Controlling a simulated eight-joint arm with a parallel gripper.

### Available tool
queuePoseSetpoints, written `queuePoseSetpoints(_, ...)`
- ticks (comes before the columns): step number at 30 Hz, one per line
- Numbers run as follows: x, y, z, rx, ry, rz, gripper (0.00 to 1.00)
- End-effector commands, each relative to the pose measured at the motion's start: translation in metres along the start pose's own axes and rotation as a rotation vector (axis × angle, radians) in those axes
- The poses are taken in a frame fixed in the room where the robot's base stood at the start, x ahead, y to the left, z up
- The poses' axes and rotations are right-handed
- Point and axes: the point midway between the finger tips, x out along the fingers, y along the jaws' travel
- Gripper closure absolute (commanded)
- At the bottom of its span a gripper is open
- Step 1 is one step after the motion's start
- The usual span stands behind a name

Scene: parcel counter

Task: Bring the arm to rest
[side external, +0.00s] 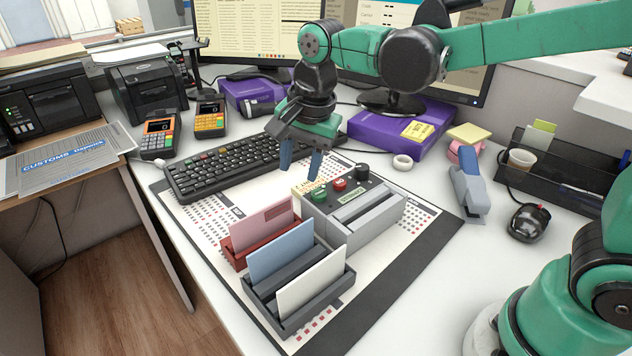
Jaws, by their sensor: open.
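My gripper (300,161) hangs from my green arm in the upper middle of the side external view. Its two blue-grey fingers point down and are apart, with nothing between them. It is above the desk mat, between the keyboard (235,162) and the grey box with coloured buttons (352,212). The fingertips appear just behind and left of that box; whether they touch anything cannot be told.
A stapler (468,185), a mouse (530,222) and a black organiser (568,185) are right. Card terminals (160,137) and monitors (255,30) stand behind.

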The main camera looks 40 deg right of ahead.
Motion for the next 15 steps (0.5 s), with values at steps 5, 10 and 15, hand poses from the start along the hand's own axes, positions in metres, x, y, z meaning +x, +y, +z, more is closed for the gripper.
queuePoseSetpoints(5, -0.02, 0.046, -0.014, -0.396, 0.105, -0.123, 0.59)
queuePoseSetpoints(10, -0.022, 0.084, -0.019, -0.748, 0.25, -0.179, 0.59)
queuePoseSetpoints(15, -0.017, 0.105, -0.022, -0.971, 0.36, -0.182, 0.59)
